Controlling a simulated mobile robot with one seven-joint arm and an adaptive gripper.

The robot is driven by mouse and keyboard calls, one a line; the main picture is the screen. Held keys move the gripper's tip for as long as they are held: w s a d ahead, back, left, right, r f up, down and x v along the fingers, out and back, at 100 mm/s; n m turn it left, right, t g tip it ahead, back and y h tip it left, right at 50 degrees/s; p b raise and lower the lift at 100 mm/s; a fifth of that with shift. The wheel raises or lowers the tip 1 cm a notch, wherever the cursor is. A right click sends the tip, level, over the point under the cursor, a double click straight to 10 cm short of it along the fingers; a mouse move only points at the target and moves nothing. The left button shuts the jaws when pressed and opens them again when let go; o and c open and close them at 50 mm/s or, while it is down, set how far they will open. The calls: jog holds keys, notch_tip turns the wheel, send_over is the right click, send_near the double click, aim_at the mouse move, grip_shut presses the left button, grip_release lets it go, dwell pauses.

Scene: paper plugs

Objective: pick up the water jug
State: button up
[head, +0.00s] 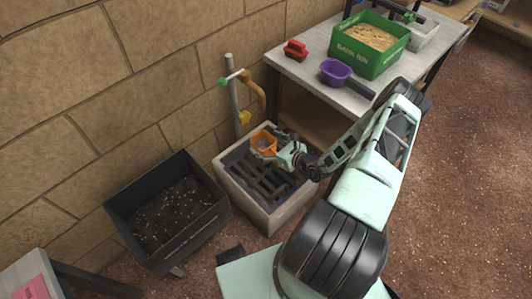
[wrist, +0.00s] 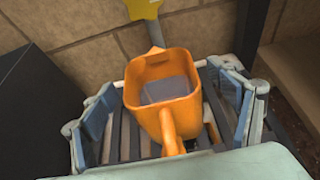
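The water jug is an orange open-topped vessel (head: 264,139) on the slatted grate of the sink, below the tap. In the wrist view the jug (wrist: 150,75) stands between my fingers, with its handle toward me and something grey showing inside. My gripper (head: 277,148) reaches the jug from the right in the head view. In the wrist view my gripper (wrist: 168,112) is open, with a finger on each side of the jug and gaps between pads and jug walls. The jug's base is partly hidden.
The sink (head: 230,183) stands against a stone wall, with a pipe and yellow tap (head: 244,117) behind. A black bin of dark soil (head: 213,215) is at left. A table (head: 303,68) holds a green bin (head: 372,65), purple scoop (head: 336,72) and red item (head: 295,51).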

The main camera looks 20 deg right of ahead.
jog(key=c, duration=1.8)
jog(key=shift+r, duration=0.15)
